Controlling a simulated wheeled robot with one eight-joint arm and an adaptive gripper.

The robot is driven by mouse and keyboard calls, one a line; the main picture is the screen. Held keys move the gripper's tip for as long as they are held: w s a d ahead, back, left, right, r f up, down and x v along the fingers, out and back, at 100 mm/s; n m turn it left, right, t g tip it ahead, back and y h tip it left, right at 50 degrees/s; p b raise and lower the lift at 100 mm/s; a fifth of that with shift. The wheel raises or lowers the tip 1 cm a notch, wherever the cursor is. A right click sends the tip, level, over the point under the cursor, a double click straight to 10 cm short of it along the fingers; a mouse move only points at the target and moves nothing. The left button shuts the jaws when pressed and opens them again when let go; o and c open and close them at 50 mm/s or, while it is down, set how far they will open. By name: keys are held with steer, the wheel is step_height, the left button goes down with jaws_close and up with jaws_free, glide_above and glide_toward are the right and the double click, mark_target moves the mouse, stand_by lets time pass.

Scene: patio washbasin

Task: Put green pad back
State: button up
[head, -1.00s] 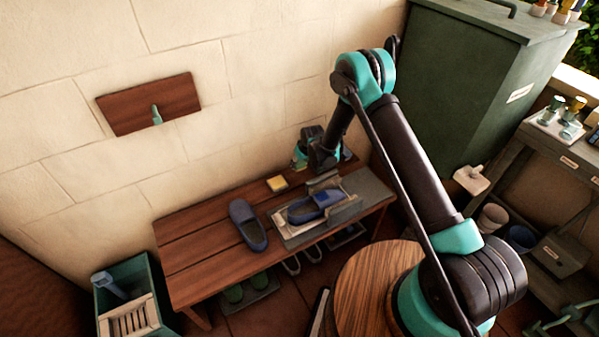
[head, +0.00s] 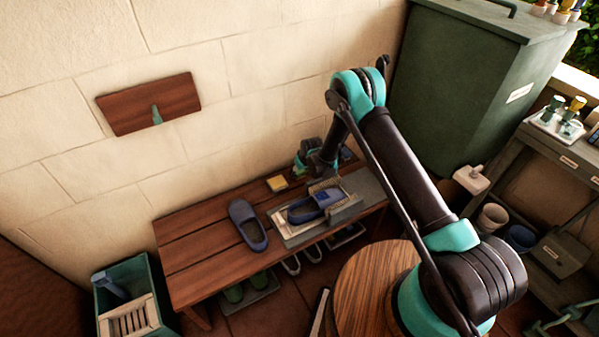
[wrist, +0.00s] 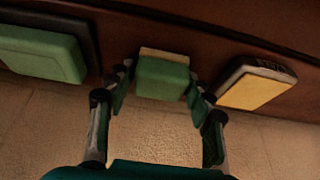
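The green pad (wrist: 162,78), with a beige layer along its far edge, is between the two fingers of my gripper (wrist: 160,83) in the wrist view. The fingertips are at its left and right sides and look to be touching it. In the head view my gripper is low over the back of the wooden bench (head: 195,245), near the wall. The pad cannot be made out there. In the wrist view the brown bench surface is behind the pad and the pale wall is below it.
A yellow sponge (head: 277,183) lies at the bench's back; it is right of the pad in the wrist view (wrist: 255,90). Another green block (wrist: 40,53) is on the left there. Blue shoes (head: 248,225) lie on the bench, one in a grey holder (head: 348,208).

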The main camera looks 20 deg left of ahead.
steer(key=shift+o, duration=1.1)
steer(key=shift+r, duration=0.1)
steer(key=v, duration=1.2)
steer(key=shift+w+r, duration=0.1)
steer(key=shift+r, duration=0.05)
steer(key=s+d+r+m+t+h, duration=0.1)
steer(key=s+d+r+m, duration=0.15)
steer(key=d+r, duration=1)
steer(key=s+d+r+m+h, duration=0.1)
steer(key=d+r+m, duration=0.2)
steer(key=d+r, duration=1)
steer(key=s+d+m+h, duration=0.1)
steer(key=s+d+m, duration=0.3)
steer(key=s+d, duration=1.8)
steer(key=shift+r+h, duration=0.3)
steer(key=shift+r, duration=0.05)
